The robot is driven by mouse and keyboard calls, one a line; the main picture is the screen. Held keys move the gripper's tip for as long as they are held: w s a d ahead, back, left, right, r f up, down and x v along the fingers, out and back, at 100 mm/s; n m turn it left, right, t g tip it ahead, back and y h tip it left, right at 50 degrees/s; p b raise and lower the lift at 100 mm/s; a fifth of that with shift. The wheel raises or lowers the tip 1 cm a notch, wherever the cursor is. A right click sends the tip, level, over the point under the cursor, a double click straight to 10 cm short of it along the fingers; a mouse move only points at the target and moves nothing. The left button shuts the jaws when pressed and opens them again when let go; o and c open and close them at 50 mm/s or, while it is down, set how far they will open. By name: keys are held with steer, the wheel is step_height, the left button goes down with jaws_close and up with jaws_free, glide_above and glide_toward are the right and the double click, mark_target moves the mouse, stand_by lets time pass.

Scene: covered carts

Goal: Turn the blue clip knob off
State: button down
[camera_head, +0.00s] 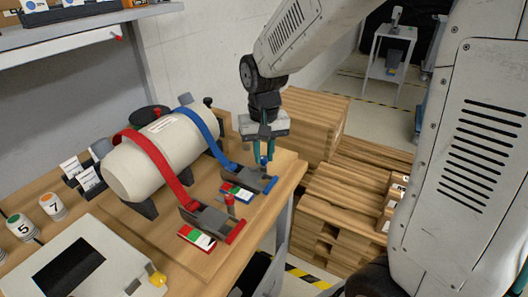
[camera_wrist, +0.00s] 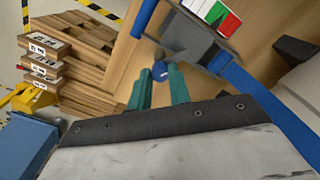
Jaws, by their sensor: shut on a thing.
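The blue clip knob (camera_wrist: 160,72) is a small round blue knob between my gripper's fingertips in the wrist view. In the head view it shows as a blue spot (camera_head: 263,160) at the right end of the blue clip (camera_head: 252,180). My gripper (camera_head: 263,152) points down over it with its green fingers close together, shut on the knob. The blue strap (camera_head: 200,124) runs from the clip over a white cylinder (camera_head: 158,152). A red, white and green label (camera_head: 236,190) lies beside the clip. The fingers partly hide the knob.
A red strap (camera_head: 158,160) and red clip (camera_head: 212,222) with its own knob (camera_head: 230,200) lie nearer on the wooden table. Stacked wooden pallets and boxes (camera_head: 335,205) stand right of the table edge. A grey box with a dark screen (camera_head: 75,262) sits at front left.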

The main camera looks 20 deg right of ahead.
mark_target(264, 157)
steer(key=m, duration=0.5)
steer(key=shift+m, duration=0.3)
steer(key=m, duration=0.5)
steer(key=shift+r+m, duration=0.1)
steer(key=shift+m, duration=0.2)
steer(key=shift+w, duration=0.1)
steer(key=c, duration=1.3)
jaws_free()
step_height(264, 157, up, 8)
steer(key=shift+f, duration=0.15)
